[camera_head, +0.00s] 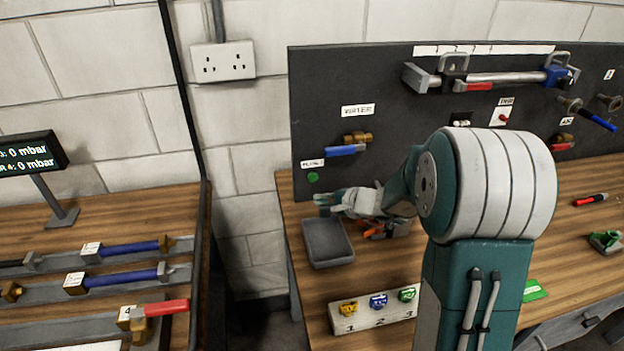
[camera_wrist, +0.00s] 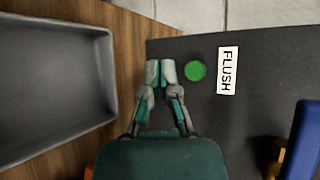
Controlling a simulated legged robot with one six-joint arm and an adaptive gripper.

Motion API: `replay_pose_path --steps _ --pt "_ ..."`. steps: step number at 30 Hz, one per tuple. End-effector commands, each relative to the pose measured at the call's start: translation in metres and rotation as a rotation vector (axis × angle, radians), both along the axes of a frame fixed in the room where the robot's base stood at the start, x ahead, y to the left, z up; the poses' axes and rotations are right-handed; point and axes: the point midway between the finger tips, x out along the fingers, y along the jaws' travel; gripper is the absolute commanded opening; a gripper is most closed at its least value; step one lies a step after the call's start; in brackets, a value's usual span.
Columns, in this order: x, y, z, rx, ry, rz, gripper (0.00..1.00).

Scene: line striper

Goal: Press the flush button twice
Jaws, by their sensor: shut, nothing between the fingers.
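The flush button is a round green button (camera_head: 313,177) low on the left of the dark panel, below a small white label. In the wrist view the green button (camera_wrist: 195,71) sits beside the white FLUSH label (camera_wrist: 227,70). My gripper (camera_head: 322,200) is shut and empty, in front of the panel just below the button in the head view. In the wrist view the closed fingertips of my gripper (camera_wrist: 160,68) appear just left of the button. I cannot tell whether they touch the panel, and the button is not covered.
A grey tray (camera_head: 328,243) lies on the bench below my gripper. A blue-handled valve (camera_head: 345,150) sticks out from the panel, right of the button. A block with coloured valves numbered 1 to 3 (camera_head: 376,311) stands at the bench front. A pressure display (camera_head: 30,155) reads 0 mbar.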

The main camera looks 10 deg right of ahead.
Motion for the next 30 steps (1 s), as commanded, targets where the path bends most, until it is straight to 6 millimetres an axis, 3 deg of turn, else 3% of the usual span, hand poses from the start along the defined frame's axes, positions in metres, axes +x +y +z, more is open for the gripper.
replay_pose_path --steps 12,30 --pt "0.045 0.0 0.0 -0.001 -0.001 0.0 0.0" --pt "0.05 0.0 0.0 0.001 -0.001 0.0 0.0"
